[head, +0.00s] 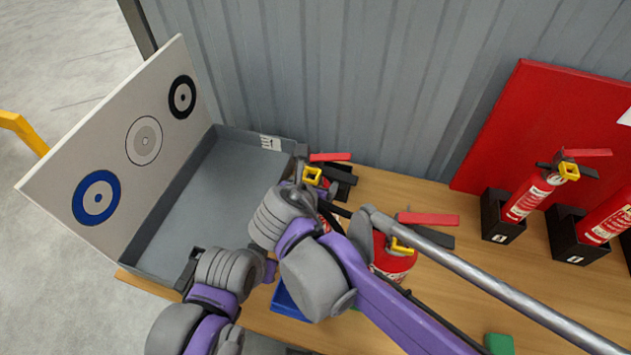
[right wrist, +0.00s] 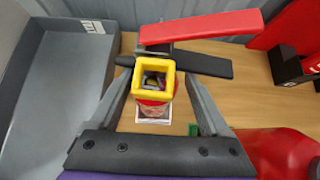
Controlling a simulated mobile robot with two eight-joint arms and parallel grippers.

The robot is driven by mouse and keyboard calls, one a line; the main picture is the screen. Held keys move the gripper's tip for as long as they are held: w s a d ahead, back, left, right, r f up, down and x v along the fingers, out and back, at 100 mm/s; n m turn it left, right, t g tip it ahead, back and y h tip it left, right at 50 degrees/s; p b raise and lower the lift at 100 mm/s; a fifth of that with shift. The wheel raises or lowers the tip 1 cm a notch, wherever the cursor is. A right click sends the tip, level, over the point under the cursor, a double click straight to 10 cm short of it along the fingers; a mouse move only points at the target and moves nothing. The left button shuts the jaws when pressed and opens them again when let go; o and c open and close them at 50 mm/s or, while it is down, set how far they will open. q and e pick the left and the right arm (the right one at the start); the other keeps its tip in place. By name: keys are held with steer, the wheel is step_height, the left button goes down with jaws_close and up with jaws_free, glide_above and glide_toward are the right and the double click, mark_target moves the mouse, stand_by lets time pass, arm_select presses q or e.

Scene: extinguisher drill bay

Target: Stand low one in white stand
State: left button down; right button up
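My right gripper (head: 318,185) is at a red extinguisher with a yellow square collar (head: 312,175) and red lever, close to the tray's right end. In the right wrist view its fingers (right wrist: 163,85) stand on either side of this extinguisher (right wrist: 153,92); whether they press on it cannot be told. A white-edged patch (right wrist: 153,119) shows below it, label or stand unclear. My arm hides most of its body in the head view. My left gripper (head: 190,268) is by the tray's front edge, its fingers unclear. No white stand can be made out clearly.
A grey tray (head: 215,210) with a board (head: 112,185) bearing blue, white and black rings lies left. Another extinguisher (head: 395,262) stands close right of my arm. Two more (head: 530,195) (head: 608,218) stand in black holders by a red panel (head: 545,125). Blue (head: 285,303) and green (head: 498,344) pieces are in front.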

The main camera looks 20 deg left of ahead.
stand_by(0.3)
steer(key=v, duration=1)
steer(key=shift+s+r, duration=0.25)
steer(key=shift+s, duration=0.05)
